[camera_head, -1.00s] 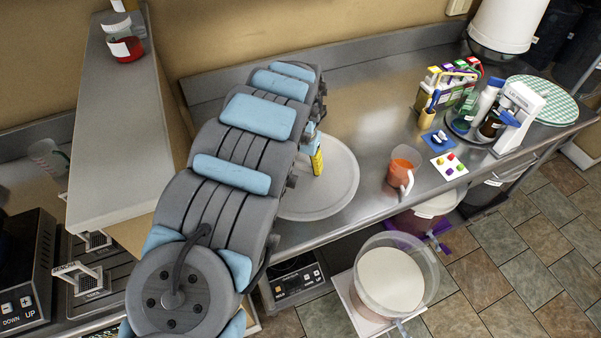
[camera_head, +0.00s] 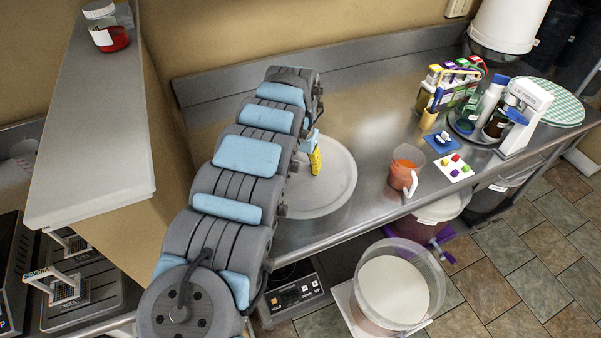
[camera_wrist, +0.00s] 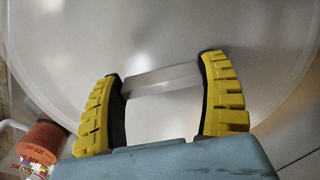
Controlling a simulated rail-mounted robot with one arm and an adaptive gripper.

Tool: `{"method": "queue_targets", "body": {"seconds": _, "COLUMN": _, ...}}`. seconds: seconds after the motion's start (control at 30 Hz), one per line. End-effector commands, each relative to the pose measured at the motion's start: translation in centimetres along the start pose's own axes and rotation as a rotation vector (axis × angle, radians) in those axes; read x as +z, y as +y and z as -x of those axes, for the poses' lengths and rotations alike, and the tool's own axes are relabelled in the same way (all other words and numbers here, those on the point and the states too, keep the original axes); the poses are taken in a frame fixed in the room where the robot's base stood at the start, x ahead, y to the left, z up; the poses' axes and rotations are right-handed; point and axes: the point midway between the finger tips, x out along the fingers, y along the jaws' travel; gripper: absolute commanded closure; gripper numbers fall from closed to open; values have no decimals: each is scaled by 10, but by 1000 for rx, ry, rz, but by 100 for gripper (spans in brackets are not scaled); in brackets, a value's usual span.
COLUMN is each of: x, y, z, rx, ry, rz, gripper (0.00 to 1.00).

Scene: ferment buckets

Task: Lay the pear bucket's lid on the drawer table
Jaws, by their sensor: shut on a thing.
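The lid (camera_head: 337,196) is a wide, round, pale translucent disc over the steel table (camera_head: 372,118), near its front edge, in the head view. My gripper (camera_head: 314,158) is above it, one yellow finger showing. In the wrist view the lid (camera_wrist: 165,30) fills most of the picture. There, the yellow ridged fingers of my gripper (camera_wrist: 162,98) are shut on the lid's straight grey handle bar (camera_wrist: 162,79). Whether the lid touches the tabletop cannot be told. My arm hides part of its left side. An open bucket (camera_head: 427,262) with pale contents stands low in front of the table.
An orange measuring jug (camera_head: 405,170) stands right of the lid. Beyond it are a card with coloured pieces (camera_head: 452,167), a bottle rack (camera_head: 455,85) and a white instrument (camera_head: 524,115). A raised shelf (camera_head: 95,140) stands left. The table behind the lid is clear.

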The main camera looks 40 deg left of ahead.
Motion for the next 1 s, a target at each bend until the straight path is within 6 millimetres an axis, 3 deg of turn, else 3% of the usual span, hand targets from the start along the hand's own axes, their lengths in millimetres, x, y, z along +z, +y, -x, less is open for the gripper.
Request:
{"method": "queue_targets", "body": {"seconds": 0.3, "x": -2, "y": -3, "z": -35, "rx": 0, "ry": 1, "rz": 3, "gripper": 63}}
{"method": "queue_targets", "body": {"seconds": 0.73, "x": -2, "y": -3, "z": -38, "rx": -1, "ry": 0, "rz": 3, "gripper": 63}}
{"method": "queue_targets", "body": {"seconds": 0.77, "x": -2, "y": -3, "z": -38, "rx": -1, "ry": 0, "rz": 3, "gripper": 19}}
{"method": "queue_targets", "body": {"seconds": 0.83, "x": -2, "y": -4, "z": -38, "rx": -1, "ry": 0, "rz": 3, "gripper": 0}}
{"method": "queue_targets", "body": {"seconds": 1.0, "x": -2, "y": -4, "z": -38, "rx": -1, "ry": 0, "rz": 3, "gripper": 0}}
